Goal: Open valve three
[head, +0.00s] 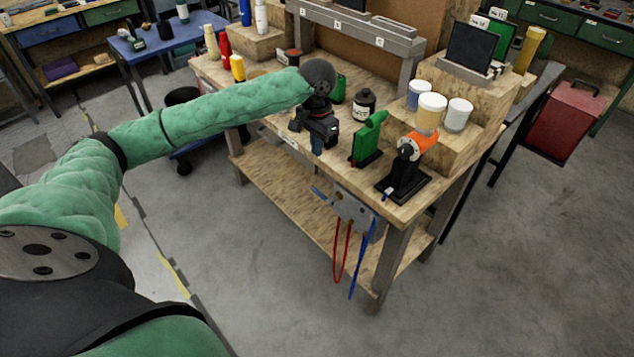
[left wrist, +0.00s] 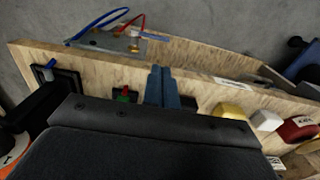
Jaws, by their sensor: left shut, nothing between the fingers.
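A grey metal valve block (head: 352,212) is mounted on the front edge of the wooden workbench, with red and blue hoses hanging from it. A blue lever (head: 322,194) sticks out at its left end. The block also shows in the left wrist view (left wrist: 108,40), beyond the bench edge. I cannot read any number on it, so I cannot tell which part is valve three. My left gripper (head: 317,150) is shut and empty above the bench's front edge, up and left of the block. Its fingers (left wrist: 162,86) are together in the left wrist view. My right gripper is not in view.
A green tool (head: 369,138) and an orange-and-black tool on a stand (head: 408,165) stand right of my left gripper. A black bottle (head: 364,105) and several white-lidded jars (head: 430,110) are behind. The floor in front of the bench (head: 270,260) is clear.

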